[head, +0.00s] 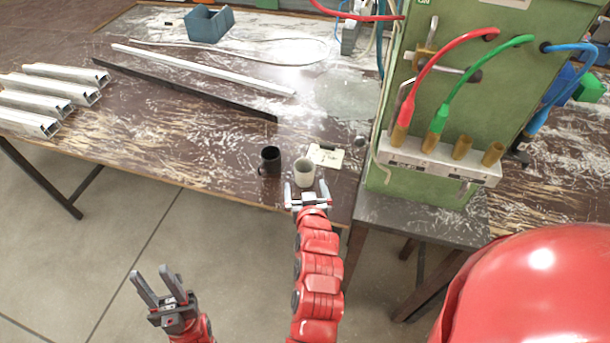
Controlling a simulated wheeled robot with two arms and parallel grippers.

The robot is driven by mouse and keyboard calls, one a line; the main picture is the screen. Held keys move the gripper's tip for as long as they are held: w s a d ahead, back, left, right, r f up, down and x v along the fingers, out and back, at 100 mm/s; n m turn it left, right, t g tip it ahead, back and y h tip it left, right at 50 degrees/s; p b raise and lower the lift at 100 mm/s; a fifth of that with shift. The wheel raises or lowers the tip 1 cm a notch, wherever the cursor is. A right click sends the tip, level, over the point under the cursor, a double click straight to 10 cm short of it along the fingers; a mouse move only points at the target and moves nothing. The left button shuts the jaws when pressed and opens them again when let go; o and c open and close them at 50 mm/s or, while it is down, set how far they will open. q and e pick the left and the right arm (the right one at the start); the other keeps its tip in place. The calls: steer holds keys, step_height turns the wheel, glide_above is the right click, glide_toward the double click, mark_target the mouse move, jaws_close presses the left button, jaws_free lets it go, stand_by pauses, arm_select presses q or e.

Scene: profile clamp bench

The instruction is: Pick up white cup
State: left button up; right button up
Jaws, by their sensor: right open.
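The white cup (304,173) stands upright near the front edge of the brown worktable. My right gripper (306,189) is at the table's front edge, just in front of the cup. Its two fingers are spread, one toward each side of the cup's lower part. I cannot tell whether they touch it. The cup's base is partly hidden by the gripper. My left gripper (156,283) is low at the left, over the floor in front of the table. Its fingers are apart and hold nothing.
A black mug (270,162) stands close left of the white cup. A paper note (326,156) lies behind it. A green machine (480,90) with cables stands at the right. Metal profiles (50,92) lie at the left. The table left of the mug is clear.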

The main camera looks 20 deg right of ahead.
mark_target(305, 178)
steer(key=x, duration=0.3)
steer(key=shift+w+d+f, duration=0.1)
steer(key=shift+w+d, duration=0.05)
steer(key=shift+w, duration=0.2)
steer(key=shift+w+d+f+p, duration=0.1)
steer(key=shift+w+d+p, duration=0.15)
steer(key=shift+w+p, duration=0.15)
steer(key=shift+p+x, duration=0.45)
steer(key=shift+x, duration=1.7)
steer(key=shift+s+f, duration=0.1)
steer(key=shift+f, duration=0.05)
steer(key=c, duration=1.4)
